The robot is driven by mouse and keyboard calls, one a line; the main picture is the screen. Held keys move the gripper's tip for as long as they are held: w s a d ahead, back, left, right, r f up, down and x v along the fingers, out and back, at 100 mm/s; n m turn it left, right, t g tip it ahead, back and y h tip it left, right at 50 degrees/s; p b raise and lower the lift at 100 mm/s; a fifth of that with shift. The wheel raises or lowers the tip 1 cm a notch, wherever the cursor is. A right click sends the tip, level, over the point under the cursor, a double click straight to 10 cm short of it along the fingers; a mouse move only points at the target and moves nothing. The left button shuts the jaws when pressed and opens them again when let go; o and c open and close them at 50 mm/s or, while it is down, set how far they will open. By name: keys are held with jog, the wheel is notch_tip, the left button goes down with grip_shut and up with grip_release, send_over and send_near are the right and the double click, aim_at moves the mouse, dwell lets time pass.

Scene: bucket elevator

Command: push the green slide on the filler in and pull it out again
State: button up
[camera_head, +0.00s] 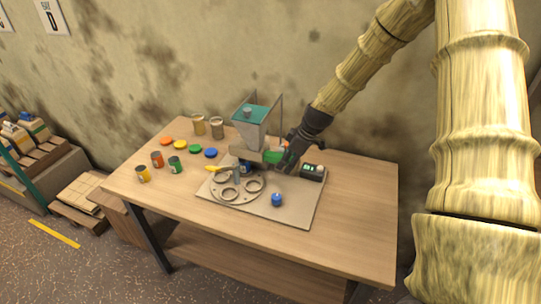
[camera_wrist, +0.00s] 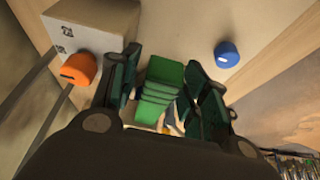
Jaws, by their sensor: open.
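The filler (camera_head: 250,128) stands on a pale board on the table, with a grey hopper and a teal top. Its green slide (camera_head: 272,157) shows at the right side of the filler, low down. My gripper (camera_head: 287,158) is right beside the slide. In the wrist view the green slide (camera_wrist: 160,92) lies between the fingers of my open gripper (camera_wrist: 170,95). I cannot tell whether a finger touches it. An orange knob (camera_wrist: 79,69) shows left of the slide, on a pale box-like part.
A ring-shaped turntable (camera_head: 238,186) and a blue knob (camera_head: 277,200) are on the board (camera_head: 290,212). A dark control box (camera_head: 313,172) stands to the right. Cans (camera_head: 175,165), coloured lids (camera_head: 195,149) and jars (camera_head: 217,128) stand left. The table's right part is clear.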

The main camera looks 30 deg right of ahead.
aim_at(274, 154)
jog(key=shift+c, duration=0.3)
jog(key=c, duration=0.7)
jog(key=shift+o, duration=0.2)
jog(key=shift+w+a, duration=0.15)
jog(key=shift+w+a+r+b, duration=0.1)
jog(key=shift+w+a+b, duration=0.1)
jog(key=shift+w+a, duration=0.65)
jog(key=shift+w+a+b, duration=0.15)
jog(key=shift+w+a, duration=0.5)
jog(key=shift+w, duration=0.4)
jog(key=shift+w+a, duration=0.15)
jog(key=shift+r, duration=0.1)
